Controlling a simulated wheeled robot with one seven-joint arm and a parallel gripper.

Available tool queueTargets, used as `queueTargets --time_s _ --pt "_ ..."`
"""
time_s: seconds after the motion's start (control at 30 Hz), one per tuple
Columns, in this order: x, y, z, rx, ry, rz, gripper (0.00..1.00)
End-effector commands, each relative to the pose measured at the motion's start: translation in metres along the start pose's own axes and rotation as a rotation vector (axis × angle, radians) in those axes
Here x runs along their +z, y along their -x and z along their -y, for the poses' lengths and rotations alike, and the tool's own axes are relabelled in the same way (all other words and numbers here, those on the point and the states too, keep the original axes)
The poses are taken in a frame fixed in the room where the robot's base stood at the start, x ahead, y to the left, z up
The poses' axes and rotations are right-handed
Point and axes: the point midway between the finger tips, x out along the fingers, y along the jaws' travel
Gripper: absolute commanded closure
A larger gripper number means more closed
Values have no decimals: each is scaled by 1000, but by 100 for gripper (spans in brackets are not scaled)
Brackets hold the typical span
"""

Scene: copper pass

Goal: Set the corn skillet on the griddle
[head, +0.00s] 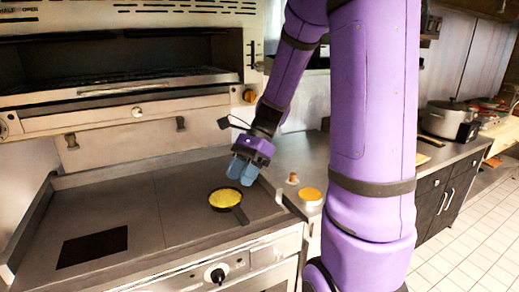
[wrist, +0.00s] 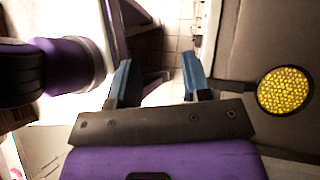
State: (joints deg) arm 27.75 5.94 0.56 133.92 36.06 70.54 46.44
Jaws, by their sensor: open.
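The corn skillet (head: 224,199) is a small dark pan full of yellow corn, its short handle pointing to the lower right. It sits upright on the flat grey griddle top (head: 150,205), right of a seam. My gripper (head: 242,172), with blue fingers, is just above and to the right of the skillet in the head view. In the wrist view my gripper (wrist: 157,75) is open with nothing between its fingers. There the skillet (wrist: 285,91) lies to the right of both fingers, its dark handle pointing left toward them.
A dark rectangular patch (head: 92,247) marks the griddle's left part. A round yellow-topped container (head: 310,197) stands on the right near my arm. An oven (head: 125,85) is behind. A lidded pot (head: 448,118) stands on the right counter. The griddle's middle is clear.

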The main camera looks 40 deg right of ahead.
Motion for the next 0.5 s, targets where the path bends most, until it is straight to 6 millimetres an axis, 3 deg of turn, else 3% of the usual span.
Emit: queueTargets --time_s 0.2,0.5 --pt "43 8 -38 5 428 -241 55" --pt "84 21 -90 38 1012 -565 55"
